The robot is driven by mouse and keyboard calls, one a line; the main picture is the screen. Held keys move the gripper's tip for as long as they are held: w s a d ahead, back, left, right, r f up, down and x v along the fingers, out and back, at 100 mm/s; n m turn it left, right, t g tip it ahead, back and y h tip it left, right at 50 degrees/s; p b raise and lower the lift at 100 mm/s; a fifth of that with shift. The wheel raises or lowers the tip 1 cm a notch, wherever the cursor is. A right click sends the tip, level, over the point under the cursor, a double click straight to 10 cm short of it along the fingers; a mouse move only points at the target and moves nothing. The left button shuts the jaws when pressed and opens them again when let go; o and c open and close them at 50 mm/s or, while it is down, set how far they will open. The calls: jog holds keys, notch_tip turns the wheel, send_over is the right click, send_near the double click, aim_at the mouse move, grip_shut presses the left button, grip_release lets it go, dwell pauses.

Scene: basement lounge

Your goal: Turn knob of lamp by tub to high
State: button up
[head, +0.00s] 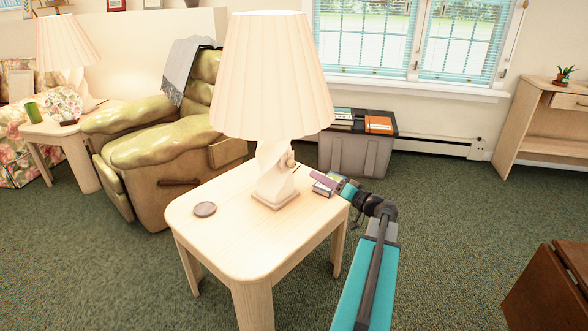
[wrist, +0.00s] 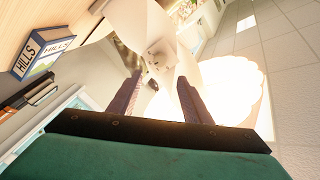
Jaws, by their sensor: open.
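The lamp (head: 275,170) stands on a light wood side table, with a pleated cream shade and a twisted pale base; the grey tub (head: 355,155) is behind it. A small knob (head: 291,160) shows on the right side of its base, just under the shade. My gripper (head: 314,177) is to the right of the base, over the table edge, pointing at it. In the wrist view my gripper (wrist: 160,77) is open and empty, with the pale lamp base (wrist: 185,50) beyond the fingertips. A small dark part, likely the knob (wrist: 153,85), shows between the fingers; its setting is unclear. The shade glows.
A small book (head: 323,189) lies on the side table (head: 235,255) below my gripper; it reads HILLS in the wrist view (wrist: 38,52). A round coaster (head: 205,209) lies on the table's left. A recliner (head: 165,145) is behind.

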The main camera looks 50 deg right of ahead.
aim_at(294, 165)
jog(key=w, duration=1.2)
jog(key=shift+w, duration=0.25)
